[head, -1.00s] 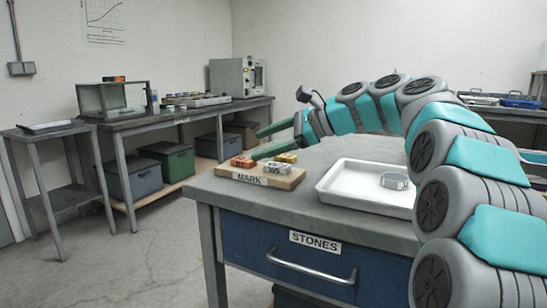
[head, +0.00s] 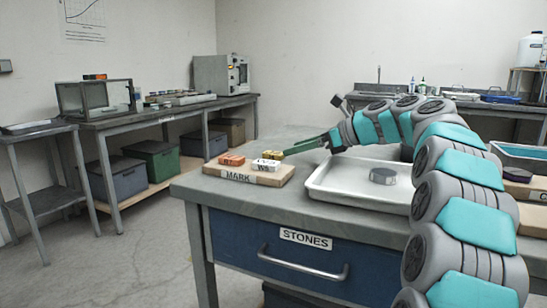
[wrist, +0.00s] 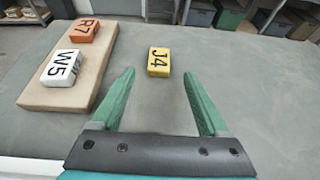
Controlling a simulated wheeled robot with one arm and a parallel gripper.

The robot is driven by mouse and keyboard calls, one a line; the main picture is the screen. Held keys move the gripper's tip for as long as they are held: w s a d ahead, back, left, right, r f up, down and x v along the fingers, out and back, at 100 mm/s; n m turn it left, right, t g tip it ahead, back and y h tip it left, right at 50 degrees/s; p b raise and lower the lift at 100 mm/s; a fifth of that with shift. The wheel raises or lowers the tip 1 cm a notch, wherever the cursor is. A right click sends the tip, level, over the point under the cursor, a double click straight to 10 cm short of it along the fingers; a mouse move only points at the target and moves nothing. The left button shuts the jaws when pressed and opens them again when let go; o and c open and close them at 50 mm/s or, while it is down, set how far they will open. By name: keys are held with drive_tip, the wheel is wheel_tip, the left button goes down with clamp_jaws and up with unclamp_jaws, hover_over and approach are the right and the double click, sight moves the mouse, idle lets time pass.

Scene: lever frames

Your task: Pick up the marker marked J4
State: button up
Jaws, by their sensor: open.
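The yellow marker J4 (wrist: 159,62) lies flat on the grey table, just off the right side of the wooden board, in the wrist view. In the head view its yellow body (head: 273,155) shows behind the white marker. My gripper (wrist: 159,75) is open and empty, with its green fingers spread to either side of J4's line. J4 lies centred, just beyond the fingertips. In the head view my gripper (head: 308,145) is low beside the marker; a gap between them cannot be judged there.
The orange marker R7 (wrist: 83,30) and white marker W5 (wrist: 62,67) lie on the board (wrist: 90,89) labelled MARK. A white tray (head: 320,190) holding a grey round piece (head: 383,176) is to the right. The table around J4's right side is clear.

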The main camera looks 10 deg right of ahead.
sight(277, 153)
drive_tip(key=x, duration=0.5)
drive_tip(key=shift+a+b, duration=0.15)
drive_tip(key=shift+b, duration=0.15)
clamp_jaws()
